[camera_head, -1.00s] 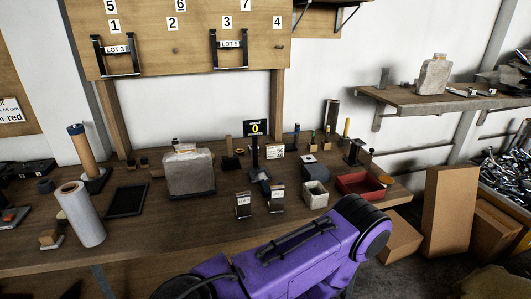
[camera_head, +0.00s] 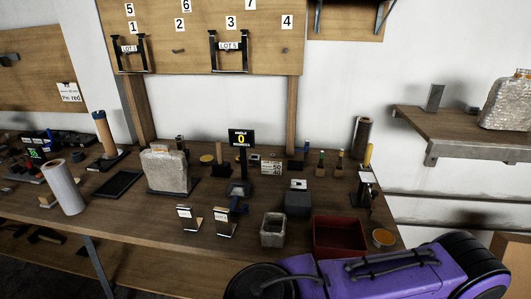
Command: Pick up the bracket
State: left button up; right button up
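Two black bracket-like frames hang on the wooden board at the back, a left frame (camera_head: 118,55) under number 1 and a right frame (camera_head: 213,52) under number 3. Each carries a white LOT label. Two small metal angle pieces with white labels stand on the bench, a left piece (camera_head: 188,219) and a right piece (camera_head: 224,222). I cannot tell which of these is the bracket. A purple arm of mine crosses the bottom right, in front of the bench edge. No fingers show, so neither gripper is in view.
A wall shelf (camera_head: 450,126) is at right. The front left bench is fairly clear.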

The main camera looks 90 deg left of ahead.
aim_at(186, 214)
jog(key=u, duration=2)
